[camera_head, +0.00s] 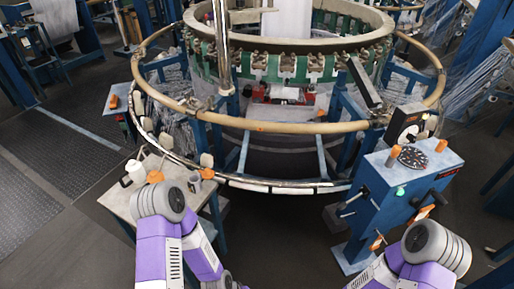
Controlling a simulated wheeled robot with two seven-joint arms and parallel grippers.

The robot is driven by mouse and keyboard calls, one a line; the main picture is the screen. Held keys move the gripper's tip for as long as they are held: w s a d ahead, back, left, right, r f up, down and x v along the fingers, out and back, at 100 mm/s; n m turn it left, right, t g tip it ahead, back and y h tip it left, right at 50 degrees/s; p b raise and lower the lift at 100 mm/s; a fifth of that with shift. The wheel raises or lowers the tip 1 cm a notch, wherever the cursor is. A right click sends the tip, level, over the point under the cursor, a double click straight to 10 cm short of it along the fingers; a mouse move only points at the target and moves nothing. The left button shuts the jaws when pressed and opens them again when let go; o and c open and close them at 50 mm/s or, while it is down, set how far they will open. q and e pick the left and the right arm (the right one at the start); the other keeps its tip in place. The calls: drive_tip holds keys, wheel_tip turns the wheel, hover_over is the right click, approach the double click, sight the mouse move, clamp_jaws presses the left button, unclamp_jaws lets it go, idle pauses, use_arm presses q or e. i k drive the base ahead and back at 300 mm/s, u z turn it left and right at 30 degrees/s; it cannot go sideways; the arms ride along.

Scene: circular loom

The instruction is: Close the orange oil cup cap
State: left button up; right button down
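Several small orange parts are in view, and I cannot tell which is the oil cup cap. One orange part (155,176) is on the pale side table, next to a white cup-like piece (135,171). Another orange part (207,173) is at the table's right edge by the loom ring. Two orange knobs (394,154) (441,145) stand on top of the blue control box. Whether any cap is open is too small to tell. My two purple and grey arms reach in from the bottom, but neither gripper's fingers can be made out.
The circular loom's tan ring (270,126) spans the middle, with a metal post (222,50) in front. The pale side table (120,203) is at left. The blue control box (400,195) with a dial stands at right. Dark floor between them is clear.

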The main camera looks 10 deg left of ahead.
sight(208, 173)
drive_tip(key=u, duration=0.1)
drive_tip(key=i, duration=0.95)
drive_tip(key=u, duration=0.6)
